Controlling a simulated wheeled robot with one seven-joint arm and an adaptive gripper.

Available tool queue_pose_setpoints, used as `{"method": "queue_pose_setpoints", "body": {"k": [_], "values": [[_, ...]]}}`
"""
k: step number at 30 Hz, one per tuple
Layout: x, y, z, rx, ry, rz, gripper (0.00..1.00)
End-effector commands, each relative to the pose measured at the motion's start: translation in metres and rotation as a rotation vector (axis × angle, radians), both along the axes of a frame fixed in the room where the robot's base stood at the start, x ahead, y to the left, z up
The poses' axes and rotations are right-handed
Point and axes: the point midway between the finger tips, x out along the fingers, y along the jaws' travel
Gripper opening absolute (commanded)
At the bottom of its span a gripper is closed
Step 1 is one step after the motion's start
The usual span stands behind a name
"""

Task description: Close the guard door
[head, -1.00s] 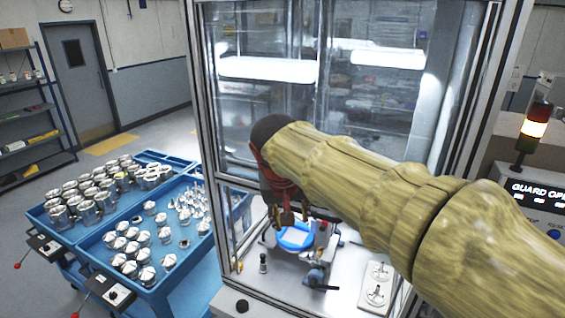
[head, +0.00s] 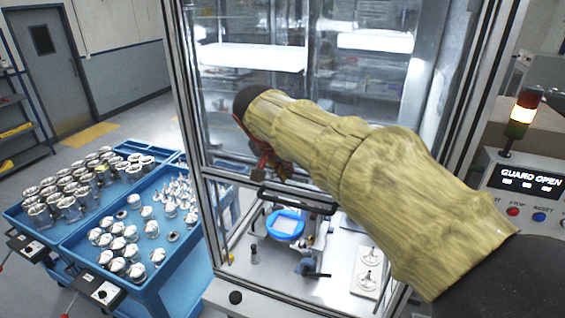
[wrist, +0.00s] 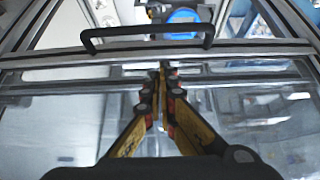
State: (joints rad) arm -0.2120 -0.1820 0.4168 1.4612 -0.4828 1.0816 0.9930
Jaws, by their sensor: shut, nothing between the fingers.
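The guard door (head: 225,120) is a clear glass panel in a metal frame, on the front of the machine cabinet. It is partly raised, with an open gap below its lower edge. Its black bar handle (head: 300,203) runs along that lower edge and also shows in the wrist view (wrist: 145,38). My gripper (head: 258,176) is in front of the glass near the handle's left end, partly hidden by my arm. In the wrist view my gripper (wrist: 160,72) has its fingers together and empty, apart from the handle. Whether it touches the glass I cannot tell.
Inside the cabinet are a blue round part (head: 285,226) and a white plate with fittings (head: 368,272). A panel (head: 530,180) at right reads GUARD OPEN, beside a lit signal tower (head: 522,115). A blue cart (head: 160,290) with metal housings stands at left.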

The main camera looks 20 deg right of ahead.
Motion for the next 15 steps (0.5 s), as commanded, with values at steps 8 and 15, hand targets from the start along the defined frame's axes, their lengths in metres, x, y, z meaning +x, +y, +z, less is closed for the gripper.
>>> {"method": "queue_pose_setpoints", "body": {"k": [8,15], "values": [[0.009,-0.007,-0.042,-0.001,0.003,0.002,0.0],[0.006,-0.004,-0.061,0.001,0.001,0.001,0.0]]}}
